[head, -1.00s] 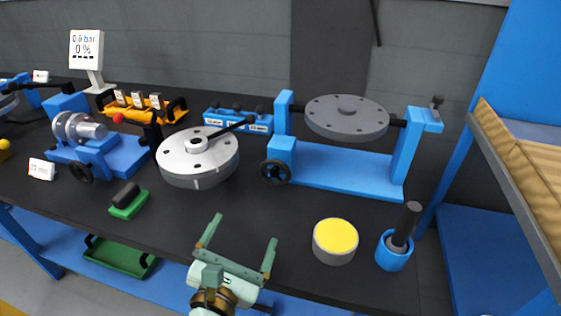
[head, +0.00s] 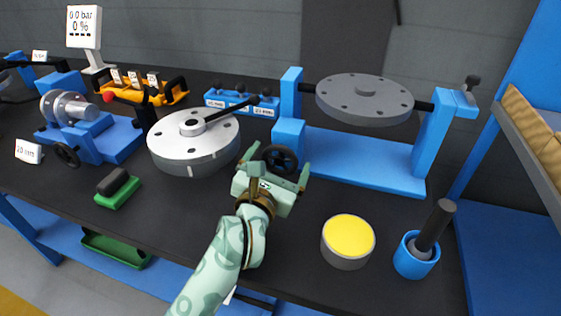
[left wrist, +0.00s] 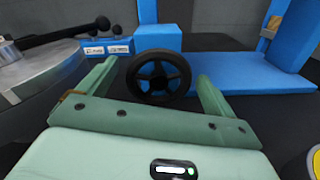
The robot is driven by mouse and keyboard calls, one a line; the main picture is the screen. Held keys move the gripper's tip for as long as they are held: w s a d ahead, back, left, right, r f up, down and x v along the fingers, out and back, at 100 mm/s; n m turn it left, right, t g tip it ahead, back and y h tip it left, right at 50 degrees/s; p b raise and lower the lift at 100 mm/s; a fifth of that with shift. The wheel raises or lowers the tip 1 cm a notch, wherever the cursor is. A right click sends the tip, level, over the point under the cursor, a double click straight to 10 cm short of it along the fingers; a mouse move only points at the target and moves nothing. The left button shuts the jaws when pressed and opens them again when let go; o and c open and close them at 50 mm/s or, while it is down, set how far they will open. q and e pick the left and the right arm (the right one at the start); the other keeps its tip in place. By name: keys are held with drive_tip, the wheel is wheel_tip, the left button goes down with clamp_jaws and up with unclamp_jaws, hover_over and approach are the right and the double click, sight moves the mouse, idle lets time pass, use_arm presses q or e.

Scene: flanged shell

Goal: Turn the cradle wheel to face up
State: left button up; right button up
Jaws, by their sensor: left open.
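The cradle is a blue frame (head: 350,158) with two uprights. A grey flanged disc (head: 365,98) with bolt holes hangs between them, its flat face up. The black cradle wheel (head: 280,159) sits at the cradle's left front, below a blue block. My left gripper (head: 279,165) is open, with its fingers on either side of the wheel. In the left wrist view the wheel (left wrist: 158,77) stands between the two green fingers, with gaps on both sides; I cannot tell whether anything touches. My right gripper is not in view.
A round grey flanged part (head: 193,142) with a black handle stands left of my gripper. A yellow-topped cylinder (head: 348,240) and a blue cup (head: 416,256) holding a black-handled tool stand front right. A green-based block (head: 117,188) lies at front left.

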use_arm(q)
drive_tip(key=shift+w+d, duration=0.2)
drive_tip(key=shift+w, duration=0.4)
drive_tip(key=shift+r, duration=0.1)
drive_tip(key=c, duration=1)
drive_tip(key=shift+o, duration=0.2)
